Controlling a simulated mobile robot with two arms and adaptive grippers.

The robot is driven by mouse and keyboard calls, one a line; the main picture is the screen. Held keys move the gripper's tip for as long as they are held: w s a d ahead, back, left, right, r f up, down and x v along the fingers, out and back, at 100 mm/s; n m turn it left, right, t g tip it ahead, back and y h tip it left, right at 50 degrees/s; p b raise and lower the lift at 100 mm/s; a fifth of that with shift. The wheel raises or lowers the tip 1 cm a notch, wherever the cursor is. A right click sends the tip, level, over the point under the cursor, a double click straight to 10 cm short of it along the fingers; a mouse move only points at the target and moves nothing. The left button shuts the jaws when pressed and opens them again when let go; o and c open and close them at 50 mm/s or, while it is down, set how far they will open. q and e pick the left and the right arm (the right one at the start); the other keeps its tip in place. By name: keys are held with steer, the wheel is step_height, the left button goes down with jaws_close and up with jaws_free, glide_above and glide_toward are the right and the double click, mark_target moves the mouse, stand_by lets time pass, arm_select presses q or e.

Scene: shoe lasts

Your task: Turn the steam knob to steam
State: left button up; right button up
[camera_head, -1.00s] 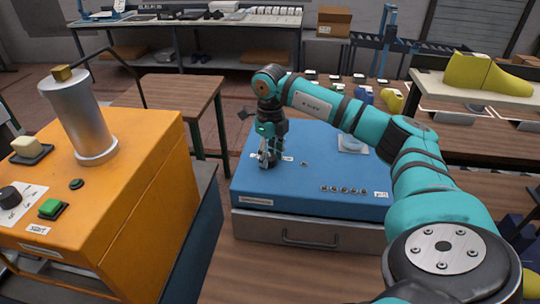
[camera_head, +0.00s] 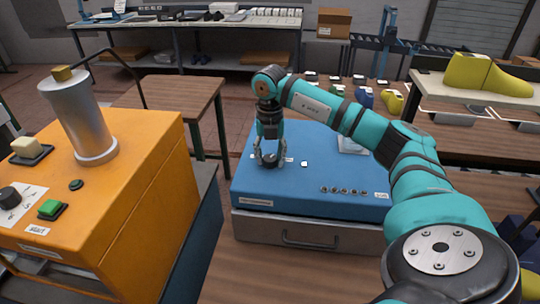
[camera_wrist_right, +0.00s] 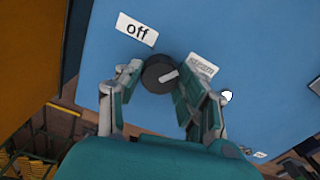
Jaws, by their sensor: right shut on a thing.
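The blue box (camera_head: 300,185) stands on the table and carries the steam knob (camera_head: 270,161) on its top. In the right wrist view the knob (camera_wrist_right: 157,74) is round and black with a white pointer mark. The mark points right, toward the "steam" label (camera_wrist_right: 203,64), which a finger partly covers. The "off" label (camera_wrist_right: 136,29) lies above the knob and is clear. My right gripper (camera_head: 270,157) points down with a finger on either side of the knob, shut on it. It also shows in the right wrist view (camera_wrist_right: 160,82). My left gripper is not in view.
An orange machine (camera_head: 150,190) with a silver cylinder (camera_head: 83,120) stands at the left. A row of small buttons (camera_head: 345,190) lies along the blue box's front. Yellow shoe lasts (camera_head: 485,75) sit on a bench at the right.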

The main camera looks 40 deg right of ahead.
mark_target(270, 157)
steer(key=shift+r+m, duration=0.1)
steer(key=shift+m, duration=1)
steer(key=shift+d, duration=0.1)
steer(key=o, duration=1.2)
steer(key=shift+c, duration=0.2)
step_height(270, 157, up, 12)
